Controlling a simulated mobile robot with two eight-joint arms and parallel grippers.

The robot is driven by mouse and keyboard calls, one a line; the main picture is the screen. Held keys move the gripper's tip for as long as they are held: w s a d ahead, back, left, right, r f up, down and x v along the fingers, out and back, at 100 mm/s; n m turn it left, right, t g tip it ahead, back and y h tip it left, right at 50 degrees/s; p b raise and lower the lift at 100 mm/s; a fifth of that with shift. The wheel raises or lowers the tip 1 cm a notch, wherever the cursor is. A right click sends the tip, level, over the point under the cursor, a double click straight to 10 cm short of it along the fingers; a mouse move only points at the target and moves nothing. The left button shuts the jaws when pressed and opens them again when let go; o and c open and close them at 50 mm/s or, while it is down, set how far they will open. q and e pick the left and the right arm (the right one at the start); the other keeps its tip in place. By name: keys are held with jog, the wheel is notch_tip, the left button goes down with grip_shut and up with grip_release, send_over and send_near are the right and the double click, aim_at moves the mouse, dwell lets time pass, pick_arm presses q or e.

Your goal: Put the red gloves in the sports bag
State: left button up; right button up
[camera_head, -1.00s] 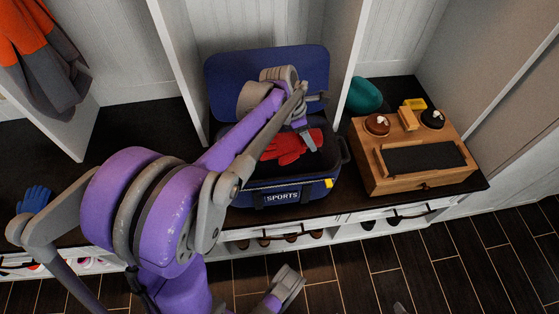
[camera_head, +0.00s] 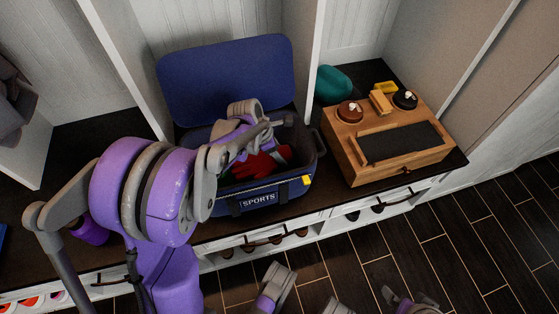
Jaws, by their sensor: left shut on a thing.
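The blue sports bag (camera_head: 258,203) stands on the dark bench with its lid (camera_head: 228,82) raised at the back. The red gloves (camera_head: 262,166) are inside the bag's opening, partly hidden by my left arm. My left gripper (camera_head: 243,157) reaches down into the opening and is shut on the red gloves; its fingertips are mostly hidden. Parts of my right arm show at the bottom edge, with what looks like the right gripper (camera_head: 412,302) cut off there, well away from the bag; its jaws are unclear.
A wooden box (camera_head: 365,171) with a dark top panel, jars and a brush stands right of the bag. A teal item (camera_head: 333,85) lies behind it. White upright dividers (camera_head: 312,60) flank the bag. Shoes sit on the shelf below. Dark floor (camera_head: 480,230) is open in front.

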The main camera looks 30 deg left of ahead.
aim_at(265, 159)
pick_arm(q)
jog(key=shift+f+b, duration=0.6)
jog(key=shift+f, duration=1.55)
jog(key=shift+f, duration=0.15)
jog(key=o, duration=1.5)
jog(key=shift+r, duration=0.4)
jog(key=p+v, duration=0.3)
jog(key=v, duration=0.8)
jog(key=shift+s+a+r, duration=0.15)
jog(key=shift+r, duration=0.05)
